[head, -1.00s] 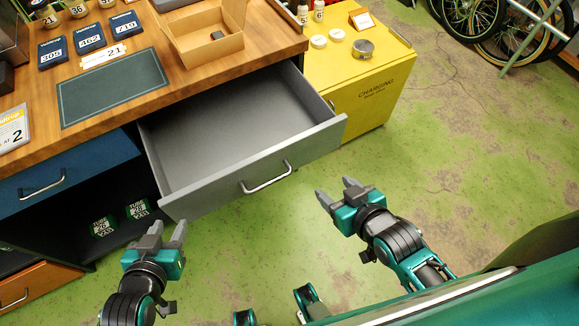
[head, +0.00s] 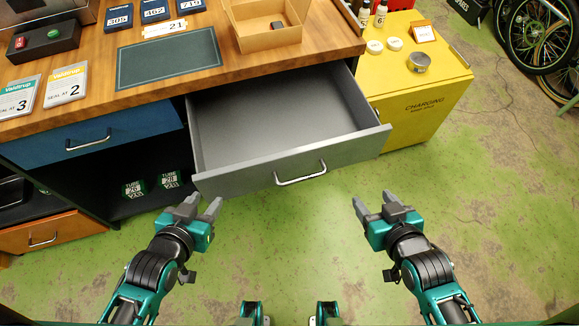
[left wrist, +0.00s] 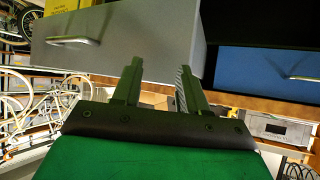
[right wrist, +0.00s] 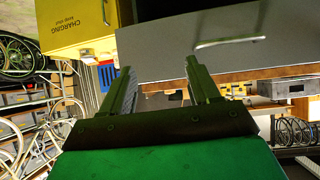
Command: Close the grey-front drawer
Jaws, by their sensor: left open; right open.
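The grey-front drawer (head: 290,167) is pulled well out from under the wooden bench top, and its inside looks empty. Its bar handle (head: 301,174) sits at the middle of the front. My left gripper (head: 200,204) is open and empty, just in front of the drawer's left front corner, apart from it as far as I can see. My right gripper (head: 372,205) is open and empty, in front of and below the right part of the drawer front. The grey front also fills the upper left of the left wrist view (left wrist: 125,40) and the upper right of the right wrist view (right wrist: 180,56).
A blue drawer (head: 90,143) left of the grey one is shut. An open shelf below it holds two green tube boxes (head: 134,189). An orange drawer (head: 45,233) is at lower left. A yellow charging cabinet (head: 420,105) stands right. The green floor in front is clear.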

